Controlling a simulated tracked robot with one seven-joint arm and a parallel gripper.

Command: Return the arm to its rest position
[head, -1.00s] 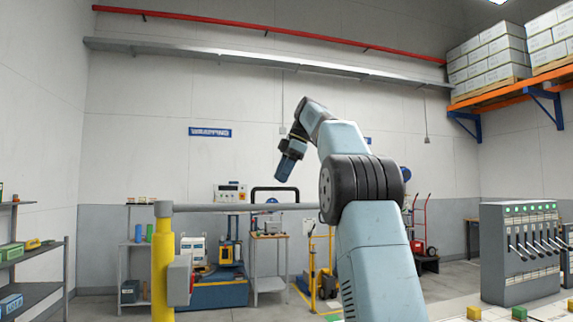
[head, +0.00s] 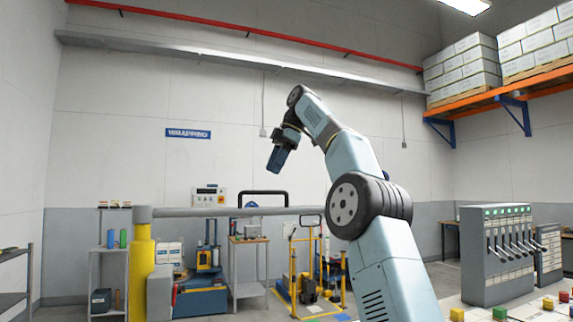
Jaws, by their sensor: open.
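My arm rises from the lower right of the head view, bends at a dark round joint and reaches up and to the left. My gripper (head: 276,160) is at its far end, a dark blue-grey shape pointing down and slightly left. It hangs in free air in front of the back wall and holds nothing that I can see. Its fingertips are small and hard to make out at this distance.
A grey rail (head: 230,211) on a yellow post (head: 141,262) crosses below my gripper. A grey lever cabinet (head: 497,258) stands at right, with coloured blocks (head: 501,313) on a pale surface before it. Shelves (head: 14,292) stand at left. Air around the gripper is clear.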

